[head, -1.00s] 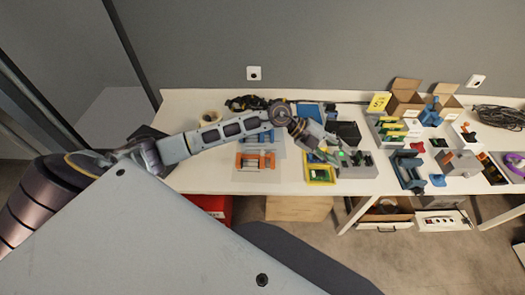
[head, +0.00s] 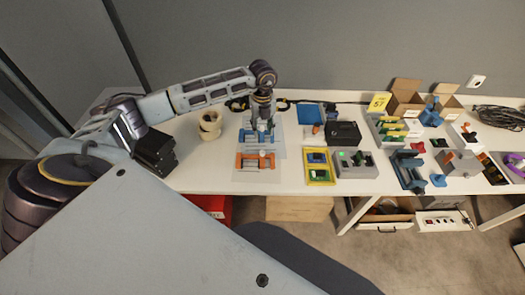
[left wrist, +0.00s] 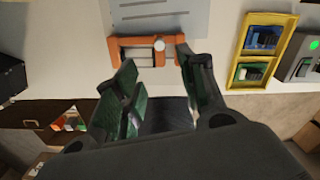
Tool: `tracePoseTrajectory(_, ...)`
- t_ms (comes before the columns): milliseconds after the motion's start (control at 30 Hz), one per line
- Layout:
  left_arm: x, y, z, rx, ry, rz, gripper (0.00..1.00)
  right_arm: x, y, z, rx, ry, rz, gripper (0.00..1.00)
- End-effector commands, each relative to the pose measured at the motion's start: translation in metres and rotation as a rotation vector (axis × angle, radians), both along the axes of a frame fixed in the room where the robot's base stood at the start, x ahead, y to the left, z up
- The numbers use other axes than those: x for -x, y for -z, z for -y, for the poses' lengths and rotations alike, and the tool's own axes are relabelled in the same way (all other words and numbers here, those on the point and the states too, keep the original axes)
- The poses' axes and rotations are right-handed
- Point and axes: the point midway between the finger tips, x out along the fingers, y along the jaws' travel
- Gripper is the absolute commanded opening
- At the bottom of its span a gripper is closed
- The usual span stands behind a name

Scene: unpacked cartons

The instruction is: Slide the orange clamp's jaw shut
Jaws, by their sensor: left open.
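The orange clamp (head: 255,162) lies on a pale sheet on the table, in front of a blue clamp (head: 257,138). In the left wrist view the orange clamp (left wrist: 145,42) shows its long bar, a round pale knob and an end piece at each side. My left gripper (head: 262,126) points down from above, close to the two clamps, and partly covers the blue one. In the wrist view the left gripper (left wrist: 158,68) is open and empty, its fingertips near the clamp's two ends. I cannot tell whether they touch it. My right gripper is not in view.
A yellow tray (head: 307,178) and a grey box with a green light (head: 344,172) stand to the right of the clamps. Pale rolls (head: 209,124) and a black box (head: 154,152) stand to the left. Table between the rolls and the sheet is clear.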

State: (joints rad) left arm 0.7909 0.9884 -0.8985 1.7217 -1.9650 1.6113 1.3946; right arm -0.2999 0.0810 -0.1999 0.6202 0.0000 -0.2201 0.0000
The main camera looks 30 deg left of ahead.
Motion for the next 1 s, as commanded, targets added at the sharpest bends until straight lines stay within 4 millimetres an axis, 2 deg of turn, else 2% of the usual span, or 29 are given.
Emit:
tracePoseTrajectory(367,0.0,0.0,-0.001,-0.004,-0.001,-0.001,0.4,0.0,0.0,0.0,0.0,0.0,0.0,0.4)
tracePoseTrajectory(567,0.0,0.008,-0.001,-0.002,-0.002,-0.001,0.4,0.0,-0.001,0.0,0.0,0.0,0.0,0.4)
tracePoseTrajectory(767,0.001,0.026,-0.001,-0.001,-0.001,-0.002,0.4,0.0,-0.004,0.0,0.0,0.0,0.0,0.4)
tracePoseTrajectory(1000,0.001,0.057,0.0,-0.001,-0.001,-0.002,0.4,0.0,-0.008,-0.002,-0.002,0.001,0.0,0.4)
